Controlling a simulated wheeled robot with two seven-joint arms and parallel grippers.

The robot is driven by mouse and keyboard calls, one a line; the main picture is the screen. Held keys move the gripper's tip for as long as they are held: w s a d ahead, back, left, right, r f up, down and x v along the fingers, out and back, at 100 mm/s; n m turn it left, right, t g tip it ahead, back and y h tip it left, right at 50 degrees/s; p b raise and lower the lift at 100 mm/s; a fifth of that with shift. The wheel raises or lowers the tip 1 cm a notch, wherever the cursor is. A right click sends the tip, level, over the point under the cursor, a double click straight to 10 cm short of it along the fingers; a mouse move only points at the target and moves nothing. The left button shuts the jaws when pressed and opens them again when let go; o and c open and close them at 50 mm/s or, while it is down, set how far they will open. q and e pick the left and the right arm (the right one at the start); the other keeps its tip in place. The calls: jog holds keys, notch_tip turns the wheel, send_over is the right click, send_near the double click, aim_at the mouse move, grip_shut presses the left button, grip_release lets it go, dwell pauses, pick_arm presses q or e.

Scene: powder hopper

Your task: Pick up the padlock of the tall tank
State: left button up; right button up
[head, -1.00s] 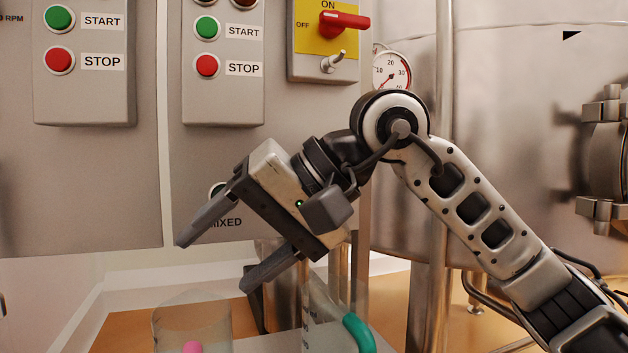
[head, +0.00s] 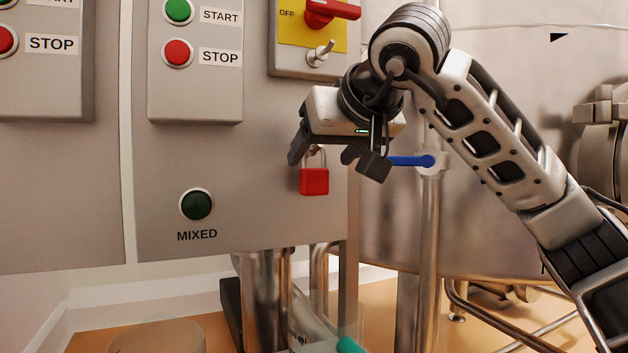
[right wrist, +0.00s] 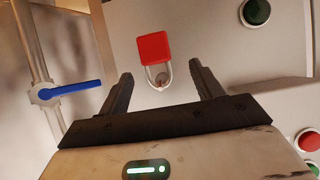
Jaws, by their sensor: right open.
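The red padlock (head: 314,181) hangs by its metal shackle from the grey panel, below the red switch, in the head view. In the right wrist view the padlock (right wrist: 153,47) shows upside down, its shackle around a small peg. My right gripper (head: 325,160) is open and empty at the padlock's shackle. In the right wrist view its two fingers (right wrist: 160,82) lie either side of the shackle's line, apart from it, with the red body beyond the fingertips. My left gripper is out of view.
A blue-handled valve (head: 410,161) on a vertical pipe is close right of my right gripper. The yellow switch plate (head: 340,38) is above it. A dark green MIXED lamp (head: 196,205) is at lower left. The tall steel tank (head: 510,230) stands behind my arm.

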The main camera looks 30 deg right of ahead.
aim_at(317, 170)
jog(key=shift+d+f+x, duration=0.15)
jog(key=shift+x, duration=1.4)
jog(key=shift+d+f+x, duration=0.1)
jog(key=shift+x, duration=1.45)
jog(key=shift+s, duration=0.15)
jog(key=c, duration=1.1)
